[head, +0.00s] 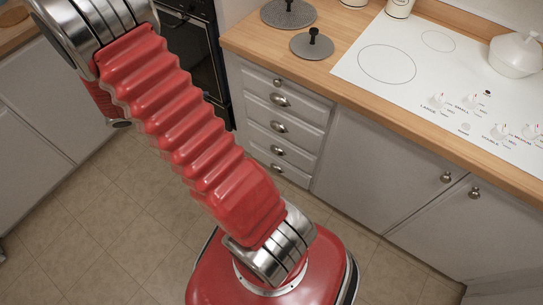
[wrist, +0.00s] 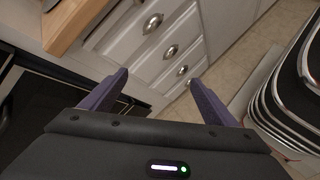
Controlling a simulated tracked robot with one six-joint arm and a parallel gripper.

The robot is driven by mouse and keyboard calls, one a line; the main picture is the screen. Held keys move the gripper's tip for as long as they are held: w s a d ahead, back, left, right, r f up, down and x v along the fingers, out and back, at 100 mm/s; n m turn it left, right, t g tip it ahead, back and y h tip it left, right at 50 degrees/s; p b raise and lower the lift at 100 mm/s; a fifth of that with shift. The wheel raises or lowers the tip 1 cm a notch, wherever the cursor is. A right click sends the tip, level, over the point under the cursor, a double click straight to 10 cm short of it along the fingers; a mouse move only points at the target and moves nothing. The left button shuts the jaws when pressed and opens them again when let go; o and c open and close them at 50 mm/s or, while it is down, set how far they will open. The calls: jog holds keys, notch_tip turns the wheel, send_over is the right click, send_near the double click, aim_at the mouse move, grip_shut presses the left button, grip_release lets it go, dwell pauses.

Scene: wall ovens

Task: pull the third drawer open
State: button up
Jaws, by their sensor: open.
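In the wrist view, what looks like the same handle (wrist: 183,70) shows ahead, between and beyond my fingertips. My gripper (wrist: 159,79) is open, with its two purple fingers apart and nothing between them. It is apart from the drawers. The head view does not show my gripper.
A black oven (head: 190,50) stands left of the drawers. The wooden counter (head: 245,47) overhangs them and carries pot lids (head: 312,45) and a white hob (head: 400,70). Cupboards with knobs (head: 446,177) lie to the right. The tiled floor (head: 110,215) is clear.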

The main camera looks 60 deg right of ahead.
aim_at(275, 153)
jog(key=s+d+f+n+h, duration=0.1)
jog(key=d+f+n+h, duration=0.2)
jog(key=f, duration=0.8)
jog(key=s+d+f+n+h, duration=0.1)
jog(key=s+d+f+n, duration=0.15)
jog(key=d+f, duration=0.6)
jog(key=s+a+f+n, duration=0.1)
jog(key=s+f+n, duration=0.1)
jog(key=f, duration=0.5)
jog(key=s+a+f+n+t, duration=0.1)
jog(key=s+f, duration=0.3)
jog(key=f, duration=0.4)
jog(key=s+a+f+n+t, duration=0.1)
jog(key=s+f+n, duration=0.2)
jog(key=f, duration=0.5)
jog(key=shift+a, duration=0.25)
jog(key=shift+d, duration=0.1)
jog(key=shift+x, duration=6.8)
jog(key=shift+w+r, duration=0.1)
jog(key=shift+w, duration=0.05)
jog(key=c, duration=1.5)
